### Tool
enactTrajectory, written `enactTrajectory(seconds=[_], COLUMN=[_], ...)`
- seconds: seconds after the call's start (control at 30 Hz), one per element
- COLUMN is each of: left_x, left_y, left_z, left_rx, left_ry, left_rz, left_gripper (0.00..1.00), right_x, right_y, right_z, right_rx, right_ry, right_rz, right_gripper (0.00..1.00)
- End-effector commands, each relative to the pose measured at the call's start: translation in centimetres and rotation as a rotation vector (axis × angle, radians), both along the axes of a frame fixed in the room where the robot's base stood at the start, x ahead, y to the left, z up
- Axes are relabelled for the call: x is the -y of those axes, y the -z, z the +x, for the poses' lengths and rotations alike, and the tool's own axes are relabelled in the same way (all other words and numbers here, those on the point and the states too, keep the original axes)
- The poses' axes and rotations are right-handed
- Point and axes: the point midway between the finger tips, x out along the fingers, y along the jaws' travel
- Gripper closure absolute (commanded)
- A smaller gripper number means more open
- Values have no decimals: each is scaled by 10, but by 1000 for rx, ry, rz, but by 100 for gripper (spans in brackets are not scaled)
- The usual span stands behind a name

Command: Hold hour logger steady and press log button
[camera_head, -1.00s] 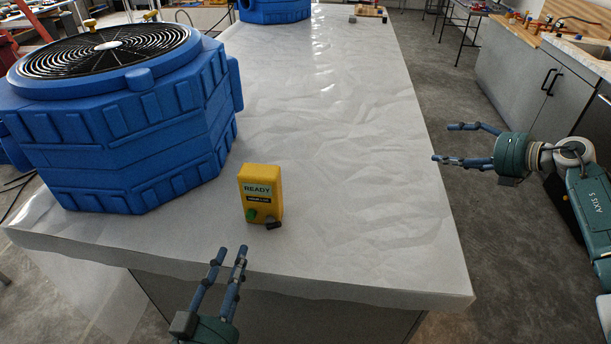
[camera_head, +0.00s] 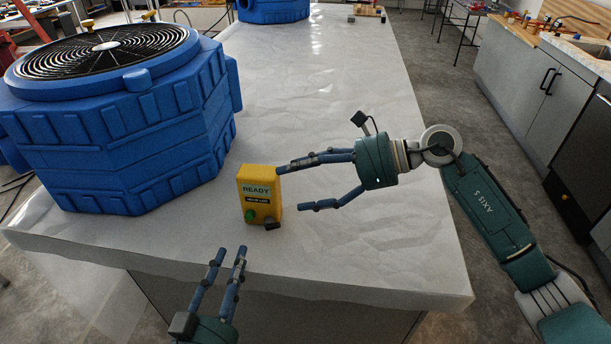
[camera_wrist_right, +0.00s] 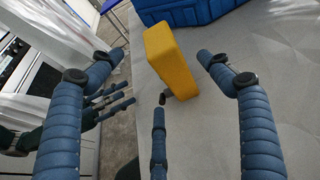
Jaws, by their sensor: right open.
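The hour logger (camera_head: 259,193) is a small yellow box standing upright on the white counter. Its face reads READY, with a green button (camera_head: 250,215) at lower left and a dark knob at lower right. My right gripper (camera_head: 290,188) is open just right of the logger, its fingers pointing at it. In the right wrist view the yellow logger (camera_wrist_right: 172,60) lies ahead, between the spread fingers and apart from them. My left gripper (camera_head: 230,256) is in front of the counter's near edge, below the logger, empty, with its fingers a little apart.
A large blue fan unit (camera_head: 110,120) with a round black grille stands left of the logger. Another blue unit (camera_head: 272,10) stands at the far end. Grey cabinets (camera_head: 530,80) line the right side.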

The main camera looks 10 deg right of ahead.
Motion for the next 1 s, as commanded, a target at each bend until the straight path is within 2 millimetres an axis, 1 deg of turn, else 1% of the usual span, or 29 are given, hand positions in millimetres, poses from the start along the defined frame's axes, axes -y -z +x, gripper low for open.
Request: enactTrajectory(seconds=[0.3,0.5,0.7,1.0], left_x=[0,0,0,0], left_y=[0,0,0,0], left_z=[0,0,0,0], left_rx=[0,0,0,0], left_ry=[0,0,0,0], left_rz=[0,0,0,0], left_gripper=[69,69,69,69], right_x=[-48,-74,-87,-89], right_y=[19,32,37,39], right_z=[15,24,29,30], right_rx=[-3,-3,-2,-2], right_ry=[-2,2,2,3], right_rz=[5,4,3,2], right_gripper=[22,22,22,22])
